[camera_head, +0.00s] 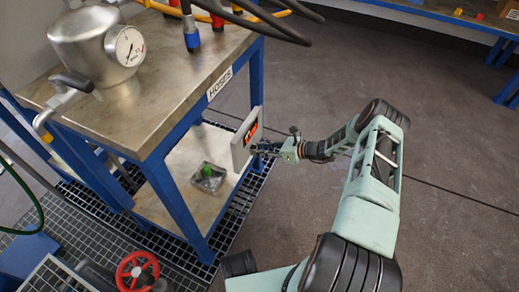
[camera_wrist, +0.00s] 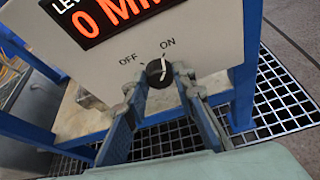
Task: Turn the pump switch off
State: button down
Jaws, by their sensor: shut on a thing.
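The pump switch is a round black knob (camera_wrist: 159,72) with a white pointer line, on a light grey panel (camera_wrist: 200,35). "OFF" is printed to its upper left and "ON" to its upper right. The pointer line stands nearly upright in the picture, closer to the ON side. My gripper (camera_wrist: 160,88) is shut on the knob, with one finger at each side. In the head view my gripper (camera_head: 264,148) reaches the face of the panel (camera_head: 241,143) on the blue-framed bench; the knob is hidden there.
A level display (camera_wrist: 105,15) on the panel reads "0 MM" in red. The bench (camera_head: 190,70) carries a metal vessel with a gauge (camera_head: 124,46). A blue leg and floor grating (camera_wrist: 270,95) lie beside the panel. Open floor (camera_head: 300,90) lies to the right.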

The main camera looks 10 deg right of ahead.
jog(key=shift+p, duration=0.3)
jog(key=shift+s+a+f+n+t+h+p, duration=0.1)
jog(key=shift+n+t+h+p, duration=0.35)
jog(key=shift+n+t+p, duration=1)
jog(key=shift+s+a+f+n+t+h+p, duration=0.15)
jog(key=shift+n+t+h+p, duration=0.45)
jog(key=shift+n, duration=1.7)
jog(key=shift+s+d+f+n+t+h+p, duration=0.1)
jog(key=shift+n+t+h+p, duration=0.15)
jog(key=shift+n+t+p, duration=0.85)
jog(key=shift+n+t+b, duration=0.25)
jog(key=shift+n+b, duration=0.3)
jog(key=shift+n, duration=0.4)
jog(key=c, duration=1.6)
grip_release()
jog(key=shift+r, duration=0.1)
jog(key=shift+a, duration=0.1)
